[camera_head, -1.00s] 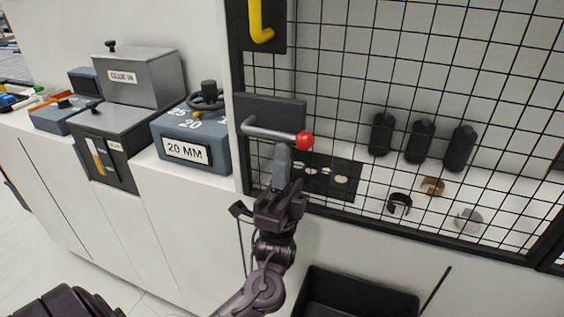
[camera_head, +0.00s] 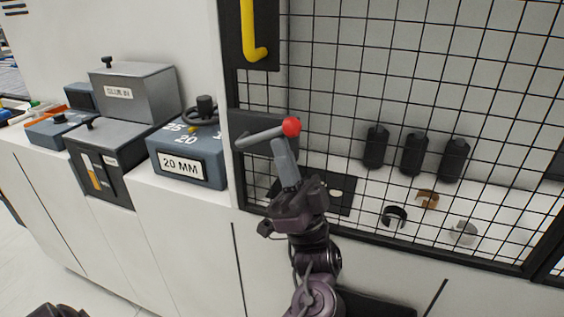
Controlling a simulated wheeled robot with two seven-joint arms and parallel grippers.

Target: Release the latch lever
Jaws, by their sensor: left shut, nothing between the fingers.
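The latch lever (camera_head: 262,136) is a grey bar with a red ball at its right end, mounted on a dark plate (camera_head: 248,122) at the left edge of the mesh guard. It tilts up toward the red ball. My left gripper (camera_head: 284,150) is shut and empty, its fingertips just under the lever, close below the red ball. I cannot tell for certain whether they touch the bar. My right gripper is not in view.
A black mesh guard (camera_head: 330,69) fills the right side, with several dark cylinders (camera_head: 414,155) behind it. A yellow handle (camera_head: 254,38) is above the lever. A blue-grey box marked 20 MM (camera_head: 209,152) stands on the white counter to the left.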

